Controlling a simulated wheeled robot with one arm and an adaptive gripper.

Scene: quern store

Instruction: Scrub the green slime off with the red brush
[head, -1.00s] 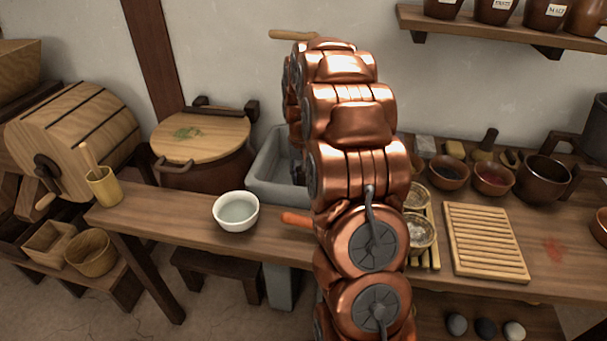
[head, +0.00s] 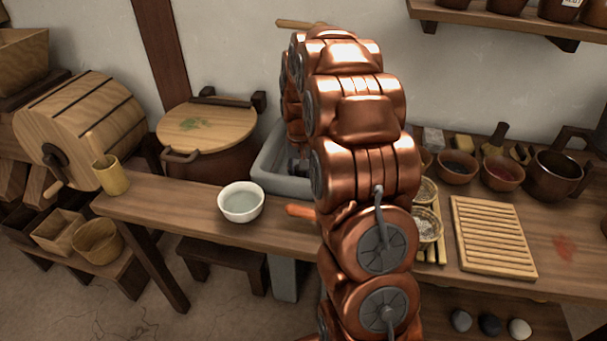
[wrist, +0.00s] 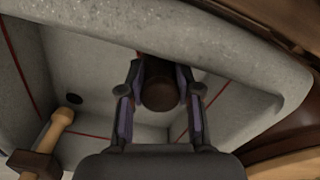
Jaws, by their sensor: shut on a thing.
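Green slime (head: 196,124) lies as a smear on the round wooden lid (head: 225,135) of the brown pot at the back left. A red-orange handle (head: 299,211) sticks out from behind my arm at the counter's front; the rest is hidden, so I cannot tell if it is the red brush. I cannot tell what that thing is.
A white bowl (head: 241,203) of water and a yellow cup (head: 110,176) stand on the counter (head: 170,205). A slatted board (head: 492,236) and bowls are at right. A pale knobbed handle with a dark block (wrist: 38,163) shows beside the sink's drain hole.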

